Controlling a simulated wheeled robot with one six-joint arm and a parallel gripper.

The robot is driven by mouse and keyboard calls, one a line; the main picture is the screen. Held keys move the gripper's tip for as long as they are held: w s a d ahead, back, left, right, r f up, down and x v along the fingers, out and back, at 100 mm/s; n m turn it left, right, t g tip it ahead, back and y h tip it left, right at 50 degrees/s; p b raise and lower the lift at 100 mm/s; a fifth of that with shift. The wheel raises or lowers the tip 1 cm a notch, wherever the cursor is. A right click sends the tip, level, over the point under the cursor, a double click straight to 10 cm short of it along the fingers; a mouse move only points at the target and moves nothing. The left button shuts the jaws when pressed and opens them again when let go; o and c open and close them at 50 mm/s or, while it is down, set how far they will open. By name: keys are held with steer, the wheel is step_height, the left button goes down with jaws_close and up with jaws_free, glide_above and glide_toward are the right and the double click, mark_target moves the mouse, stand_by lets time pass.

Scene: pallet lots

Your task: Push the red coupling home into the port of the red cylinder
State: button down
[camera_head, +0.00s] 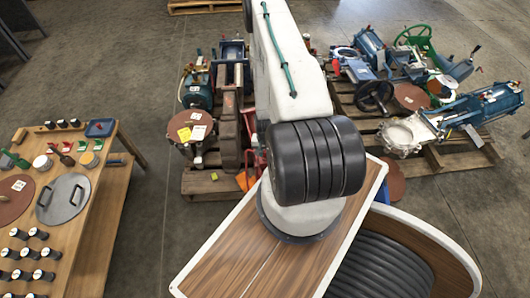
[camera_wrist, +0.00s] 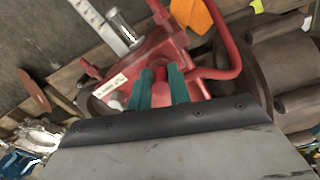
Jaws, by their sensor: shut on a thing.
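In the wrist view my gripper (camera_wrist: 159,75) has two teal fingers shut on the red coupling (camera_wrist: 160,70), of which only a small part shows between them. The fingers point at the red cylinder (camera_wrist: 190,58), a red machine body with a white label and a curved red pipe on its right. The coupling overlaps the red body in the picture, and I cannot tell how deep it sits in the port. The port is hidden behind the fingers and coupling. In the head view my arm hides the gripper, the coupling and most of the red cylinder.
An orange piece (camera_wrist: 190,14) lies behind the red body. A brown cylindrical part (camera_wrist: 285,60) stands close on the right. In the head view a pallet (camera_head: 445,160) of valves and motors is at right, and a wooden table (camera_head: 95,235) at left.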

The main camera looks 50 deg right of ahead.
steer(key=shift+f, duration=0.4)
steer(key=c, duration=1.2)
jaws_free()
steer(key=shift+r, duration=3.85)
